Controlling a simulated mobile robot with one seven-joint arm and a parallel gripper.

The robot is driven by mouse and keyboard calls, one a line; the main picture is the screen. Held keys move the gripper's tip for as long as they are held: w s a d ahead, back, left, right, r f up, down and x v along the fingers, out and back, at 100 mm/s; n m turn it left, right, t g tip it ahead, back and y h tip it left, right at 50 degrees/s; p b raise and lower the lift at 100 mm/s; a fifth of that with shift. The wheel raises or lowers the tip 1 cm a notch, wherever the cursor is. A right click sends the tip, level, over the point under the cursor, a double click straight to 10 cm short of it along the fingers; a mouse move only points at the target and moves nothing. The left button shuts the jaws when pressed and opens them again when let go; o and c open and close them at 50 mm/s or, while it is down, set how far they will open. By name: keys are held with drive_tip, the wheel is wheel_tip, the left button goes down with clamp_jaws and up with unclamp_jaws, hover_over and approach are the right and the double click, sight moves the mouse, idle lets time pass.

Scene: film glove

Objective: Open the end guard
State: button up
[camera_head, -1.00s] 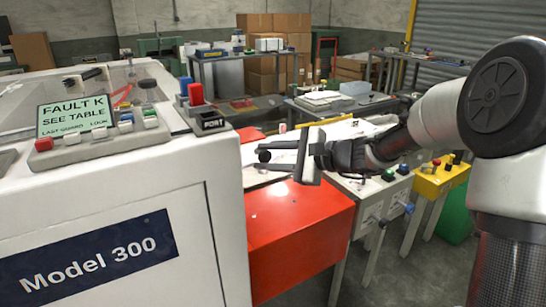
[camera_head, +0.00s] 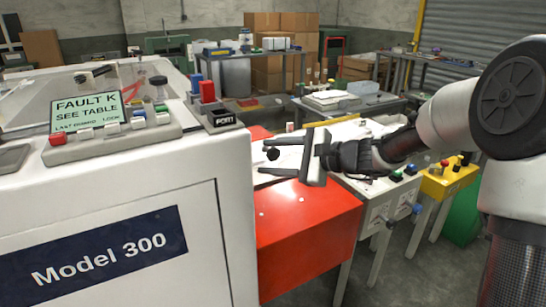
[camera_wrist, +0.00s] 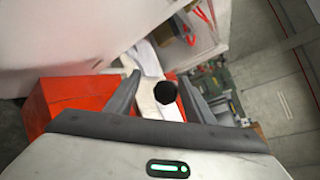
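The white machine (camera_head: 100,220) marked "Model 300" fills the left of the head view. A red box-shaped cover (camera_head: 305,228) stands at its right end; it looks like the end guard, though I cannot tell whether it is latched. It also shows at the left of the wrist view (camera_wrist: 68,97). My gripper (camera_head: 270,157) is open above the red cover, fingers pointing left toward the machine. A round black knob (camera_head: 272,154) shows between the fingertips; in the wrist view the knob (camera_wrist: 165,92) also appears between the spread fingers. Contact with it is not visible, and its mounting is partly hidden.
White and yellow control stations (camera_head: 446,180) stand under and right of my arm. Tables and cardboard boxes are at the back. Floor is clear at lower right.

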drive_tip(key=shift+d, duration=0.1)
drive_tip(key=shift+d, duration=0.15)
drive_tip(key=p+v, duration=0.3)
drive_tip(key=v, duration=1.4)
drive_tip(key=shift+s, duration=0.15)
